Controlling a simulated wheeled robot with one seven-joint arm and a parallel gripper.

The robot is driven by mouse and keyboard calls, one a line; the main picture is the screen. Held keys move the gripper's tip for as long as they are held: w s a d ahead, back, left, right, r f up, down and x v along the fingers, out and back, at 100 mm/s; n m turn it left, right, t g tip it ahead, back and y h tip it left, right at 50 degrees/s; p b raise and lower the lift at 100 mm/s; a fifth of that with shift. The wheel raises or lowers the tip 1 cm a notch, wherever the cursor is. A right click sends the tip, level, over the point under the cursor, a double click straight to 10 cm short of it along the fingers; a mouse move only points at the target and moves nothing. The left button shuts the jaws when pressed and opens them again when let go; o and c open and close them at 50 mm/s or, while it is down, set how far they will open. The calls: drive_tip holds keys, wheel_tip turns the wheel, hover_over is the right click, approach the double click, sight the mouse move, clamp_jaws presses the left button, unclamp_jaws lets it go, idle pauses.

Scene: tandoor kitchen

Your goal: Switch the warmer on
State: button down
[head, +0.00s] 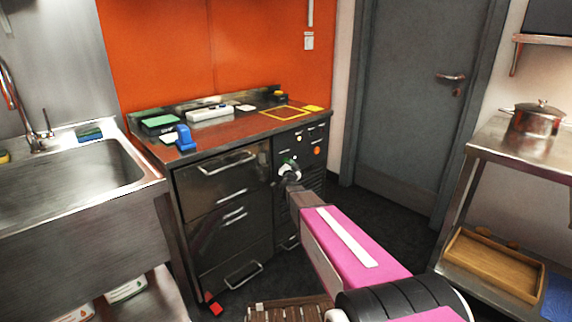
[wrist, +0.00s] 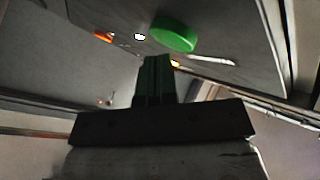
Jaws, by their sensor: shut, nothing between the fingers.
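A dark control panel (head: 313,148) fills the right part of the cabinet front under the counter, with a small orange round control (head: 317,150) on it. I cannot tell which control belongs to the warmer. My gripper (head: 289,170) is in front of this panel, covering part of it. In the wrist view the dark fingers of my gripper (wrist: 155,62) are shut together and empty. A green round button (wrist: 175,34) is just beyond the fingertips, slightly to their right; I cannot tell whether they touch. An orange spot (wrist: 103,36) and a small bright spot (wrist: 140,37) are to its left.
The counter (head: 225,143) holds a blue item (head: 185,138), a white device (head: 210,112) and a yellow-outlined square (head: 284,113). A steel sink (head: 70,165) is on the left. A steel shelf unit (head: 520,152) with a pot (head: 537,118) is on the right.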

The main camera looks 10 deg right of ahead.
drive_tip(key=shift+s, duration=0.15)
drive_tip(key=s+d, duration=0.1)
drive_tip(key=s, duration=0.1)
drive_tip(key=s+d, duration=0.2)
drive_tip(key=shift+s+d, duration=0.25)
drive_tip(key=shift+s, duration=0.05)
idle(0.4)
drive_tip(key=s+f+n+g+y, duration=0.1)
drive_tip(key=s+f+n+g, duration=0.2)
drive_tip(key=s+g, duration=0.3)
drive_tip(key=s+a+f+n+g+y, duration=0.1)
drive_tip(key=s+f+n+g, duration=0.2)
drive_tip(key=s, duration=1.3)
drive_tip(key=s+f+n+g+y, duration=0.1)
drive_tip(key=s+f+n+g, duration=0.2)
drive_tip(key=s+f+g, duration=0.3)
drive_tip(key=s+g, duration=0.3)
drive_tip(key=s, duration=0.2)
drive_tip(key=shift+s+a+g, duration=0.3)
drive_tip(key=shift+a+g, duration=0.05)
drive_tip(key=shift+g, duration=0.05)
drive_tip(key=shift+f, duration=0.1)
